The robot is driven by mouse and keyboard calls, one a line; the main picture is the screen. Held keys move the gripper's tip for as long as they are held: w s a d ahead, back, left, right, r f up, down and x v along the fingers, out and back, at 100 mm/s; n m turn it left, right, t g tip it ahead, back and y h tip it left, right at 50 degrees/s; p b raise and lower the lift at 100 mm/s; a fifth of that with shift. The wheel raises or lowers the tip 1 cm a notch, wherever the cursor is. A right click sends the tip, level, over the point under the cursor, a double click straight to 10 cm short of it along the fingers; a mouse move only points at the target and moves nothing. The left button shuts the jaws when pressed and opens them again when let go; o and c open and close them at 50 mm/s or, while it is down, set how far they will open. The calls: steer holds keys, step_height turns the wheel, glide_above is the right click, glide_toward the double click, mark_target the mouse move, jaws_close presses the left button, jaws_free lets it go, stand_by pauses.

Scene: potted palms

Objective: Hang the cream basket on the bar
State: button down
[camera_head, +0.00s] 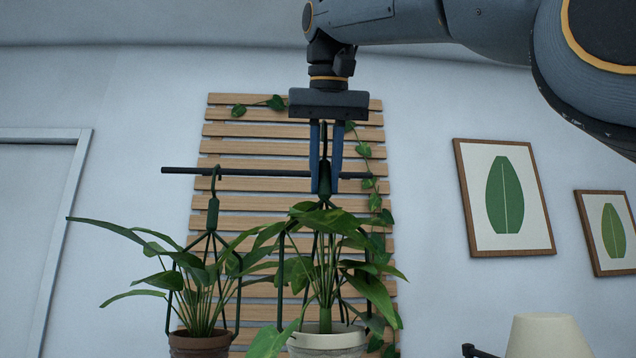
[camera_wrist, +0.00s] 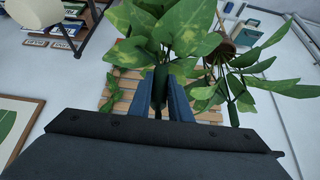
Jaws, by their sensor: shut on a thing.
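The cream basket (camera_head: 328,341) is a pale pot with a leafy plant in a dark wire hanger, at the lower middle of the head view. My gripper (camera_head: 327,188) points down above it and is shut on the stem of its hanger (camera_head: 323,204). The dark hanger stem also shows between the fingers in the wrist view (camera_wrist: 160,88). The dark bar (camera_head: 245,172) runs across the slatted panel, and my fingers overlap its right part in the head view. The hook's top is partly hidden by the fingers; I cannot tell whether it touches the bar.
A brown basket (camera_head: 200,344) with a plant hangs by its hook on the left part of the bar. A wooden slat panel (camera_head: 225,130) with a vine (camera_head: 364,150) stands behind. Two framed leaf pictures (camera_head: 503,198) are on the right wall. A cream lampshade (camera_head: 550,336) is at lower right.

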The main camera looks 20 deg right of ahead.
steer(key=w+d+f+p, duration=0.1)
steer(key=w, duration=0.6)
steer(key=w+d+f+p, duration=0.1)
steer(key=w+d+f, duration=0.1)
steer(key=w, duration=0.6)
steer(key=shift+w, duration=0.25)
stand_by(1.2)
